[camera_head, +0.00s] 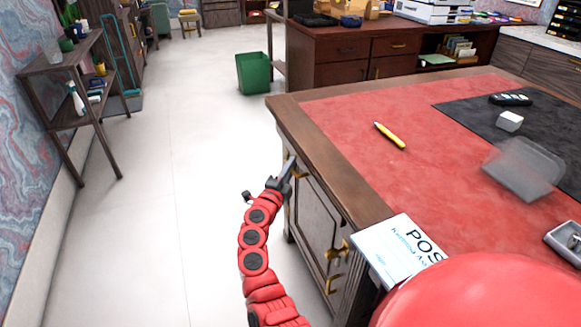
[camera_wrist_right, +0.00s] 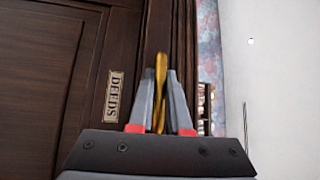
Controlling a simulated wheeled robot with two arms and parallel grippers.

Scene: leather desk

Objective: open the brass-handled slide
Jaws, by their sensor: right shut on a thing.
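The leather desk (camera_head: 345,115) has a red top with a brown wooden border. My right gripper (camera_head: 290,165) is at the near left side of the desk, just below the top's edge. In the right wrist view its two fingers (camera_wrist_right: 160,75) are closed on an upright-looking brass handle (camera_wrist_right: 160,92). The handle stands in front of a narrow dark wooden strip (camera_wrist_right: 157,35), beside a panel with a "DEEDS" label (camera_wrist_right: 114,97). The slide's front is largely hidden in the head view, and I cannot tell whether it stands out from the desk. My left gripper is not in view.
More brass handles (camera_head: 331,285) show lower on the desk's side. A "POS" card (camera_head: 398,250) overhangs the desk corner. The floor left of the desk is clear up to the shelf (camera_head: 62,102).

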